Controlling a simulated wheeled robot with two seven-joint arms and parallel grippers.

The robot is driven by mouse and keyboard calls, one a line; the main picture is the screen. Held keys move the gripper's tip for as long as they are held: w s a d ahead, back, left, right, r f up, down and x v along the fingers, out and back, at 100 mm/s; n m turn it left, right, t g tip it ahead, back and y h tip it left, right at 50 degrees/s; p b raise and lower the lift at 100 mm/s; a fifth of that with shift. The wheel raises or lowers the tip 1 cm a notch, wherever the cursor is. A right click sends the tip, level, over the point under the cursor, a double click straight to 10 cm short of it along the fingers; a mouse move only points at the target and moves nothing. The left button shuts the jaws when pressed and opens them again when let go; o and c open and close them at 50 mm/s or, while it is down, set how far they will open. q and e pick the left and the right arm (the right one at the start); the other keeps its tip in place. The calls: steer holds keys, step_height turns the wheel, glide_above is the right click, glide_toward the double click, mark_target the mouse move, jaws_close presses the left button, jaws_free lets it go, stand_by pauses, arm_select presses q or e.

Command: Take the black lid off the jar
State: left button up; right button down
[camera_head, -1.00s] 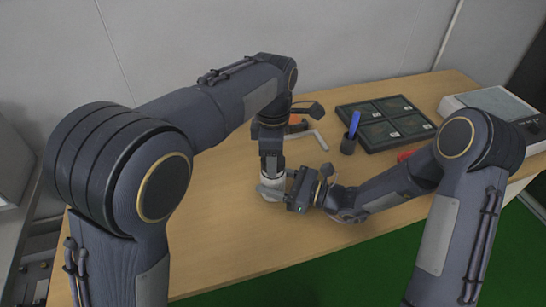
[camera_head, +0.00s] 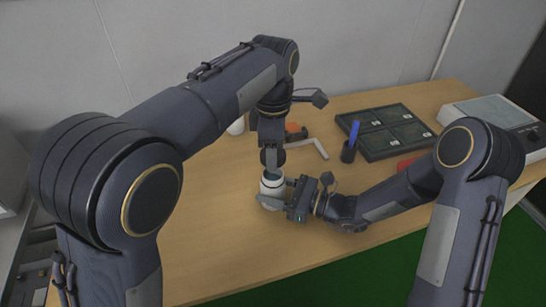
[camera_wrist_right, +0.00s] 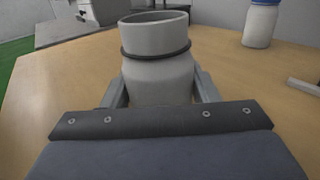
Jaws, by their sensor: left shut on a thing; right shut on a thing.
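The white jar (camera_head: 272,187) stands upright on the table with its mouth open. In the right wrist view the jar (camera_wrist_right: 158,78) shows an empty-looking rim and a dark ring around its neck. My right gripper (camera_head: 284,193) is shut on the jar's body from the right; its fingers show on both sides of the jar in the wrist view. My left gripper (camera_head: 272,150) points down above the jar, shut on the black lid (camera_head: 268,158). The lid is apart from the jar, just above its mouth, and partly hidden by the fingers.
A white bottle with a blue cap (camera_wrist_right: 262,22) stands behind. Farther right are a grey L-shaped piece (camera_head: 320,149), a dark cup (camera_head: 348,154) with a blue pen, a dark compartment tray (camera_head: 368,147), a red item (camera_head: 405,163) and a grey device (camera_head: 490,100). The table's left front is clear.

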steer(key=shift+c, duration=2.3)
jaws_free()
